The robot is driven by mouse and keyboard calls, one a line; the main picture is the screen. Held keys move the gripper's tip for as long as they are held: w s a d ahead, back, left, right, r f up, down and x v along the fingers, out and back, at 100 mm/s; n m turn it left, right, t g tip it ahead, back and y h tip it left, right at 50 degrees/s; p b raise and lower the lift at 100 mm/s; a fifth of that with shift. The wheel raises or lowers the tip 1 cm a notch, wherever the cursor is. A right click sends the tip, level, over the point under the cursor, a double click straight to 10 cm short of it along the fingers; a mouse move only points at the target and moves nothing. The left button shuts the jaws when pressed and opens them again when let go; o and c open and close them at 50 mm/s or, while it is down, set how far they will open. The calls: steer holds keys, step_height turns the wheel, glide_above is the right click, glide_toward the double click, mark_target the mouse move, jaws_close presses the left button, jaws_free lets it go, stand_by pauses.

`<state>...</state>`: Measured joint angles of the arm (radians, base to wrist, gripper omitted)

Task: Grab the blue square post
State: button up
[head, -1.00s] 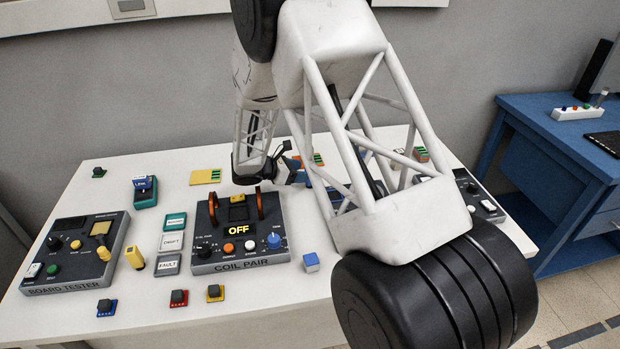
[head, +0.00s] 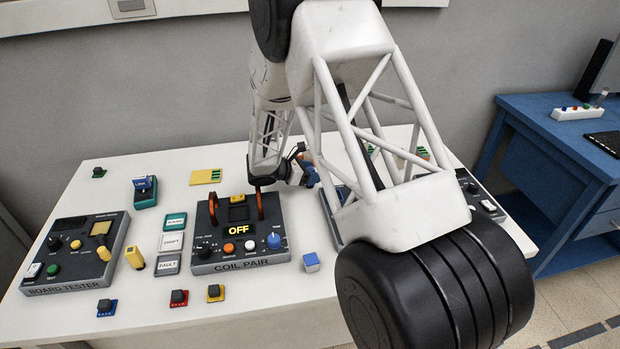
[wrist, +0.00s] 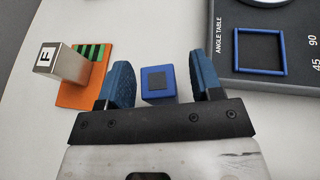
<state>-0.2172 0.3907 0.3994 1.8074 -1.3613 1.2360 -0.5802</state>
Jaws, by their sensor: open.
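A gap shows between the post and each finger. I cannot tell how far the fingertips are above the table. In the head view my gripper (head: 311,175) is small and partly hidden by my arm, and I cannot make out the post there.
A metal block marked F (wrist: 62,62) stands on an orange and green board (wrist: 82,95) left of my gripper. A dark angle table panel (wrist: 225,70) with a blue square outline lies to the right. The coil pair box (head: 240,258) and a blue-white cube (head: 311,262) are on the table.

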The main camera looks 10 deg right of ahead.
mark_target(311, 170)
steer(key=c, duration=1)
steer(key=shift+r, duration=0.15)
steer(key=shift+c, duration=0.2)
steer(key=shift+r, duration=0.85)
steer(key=shift+s+r, duration=0.3)
steer(key=shift+r, duration=0.5)
steer(key=s+r, duration=0.1)
steer(key=s, duration=1.4)
steer(key=shift+s+r, duration=0.2)
